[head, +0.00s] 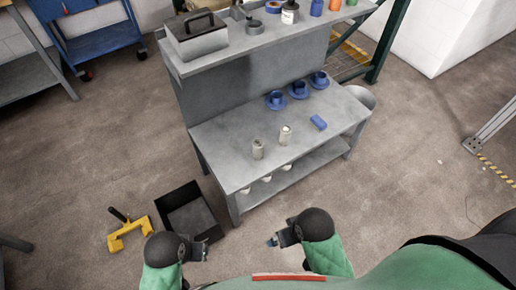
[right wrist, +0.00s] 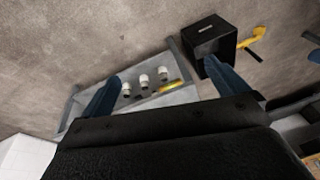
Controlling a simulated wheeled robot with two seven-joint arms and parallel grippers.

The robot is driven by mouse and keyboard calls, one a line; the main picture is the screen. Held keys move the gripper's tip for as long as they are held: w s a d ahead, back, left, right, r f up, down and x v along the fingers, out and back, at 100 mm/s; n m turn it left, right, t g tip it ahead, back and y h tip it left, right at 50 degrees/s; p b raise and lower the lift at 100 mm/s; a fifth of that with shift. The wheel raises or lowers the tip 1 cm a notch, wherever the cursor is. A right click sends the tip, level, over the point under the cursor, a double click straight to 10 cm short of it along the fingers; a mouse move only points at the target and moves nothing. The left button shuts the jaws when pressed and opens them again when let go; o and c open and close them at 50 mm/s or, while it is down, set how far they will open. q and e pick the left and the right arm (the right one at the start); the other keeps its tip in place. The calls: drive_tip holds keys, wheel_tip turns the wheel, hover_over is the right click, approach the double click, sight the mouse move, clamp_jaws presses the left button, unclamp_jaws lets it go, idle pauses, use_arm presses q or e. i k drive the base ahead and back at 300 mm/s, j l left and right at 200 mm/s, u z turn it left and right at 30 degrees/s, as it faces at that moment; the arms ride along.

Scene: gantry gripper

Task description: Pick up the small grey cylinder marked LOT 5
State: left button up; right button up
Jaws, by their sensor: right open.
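Two small grey cylinders stand upright on the workbench top in the head view, a front one (head: 258,149) and one further back (head: 285,135). Their markings are too small to read, so I cannot tell which is LOT 5. My right gripper (head: 272,241) is open and empty, in front of the bench and apart from both cylinders. Its two blue-grey fingers (right wrist: 162,69) stand wide apart in the right wrist view. My left gripper (head: 204,254) is near the black bin; its jaws are too small to judge.
The grey bench (head: 222,150) also holds a blue block (head: 318,122) and blue cups on saucers (head: 298,91). Small white items (head: 266,179) stand on its lower shelf. A black bin (head: 180,194) and a yellow tool (head: 128,235) are on the floor left of the bench.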

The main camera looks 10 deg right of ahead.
sight(258, 144)
drive_tip(key=j+z, duration=0.2)
drive_tip(key=z, duration=0.2)
drive_tip(key=j+z, duration=0.2)
drive_tip(key=z, duration=0.2)
drive_tip(key=j+z, duration=0.2)
drive_tip(key=z, duration=0.15)
drive_tip(key=j+z, duration=0.2)
drive_tip(key=z, duration=0.2)
drive_tip(key=k+j+z, duration=0.1)
drive_tip(key=j, duration=0.25)
drive_tip(key=k+j, duration=0.15)
drive_tip(key=j, duration=0.2)
drive_tip(key=k+j+z, duration=0.15)
drive_tip(key=j, duration=0.2)
drive_tip(key=k+j+z, duration=0.1)
drive_tip(key=j, duration=0.25)
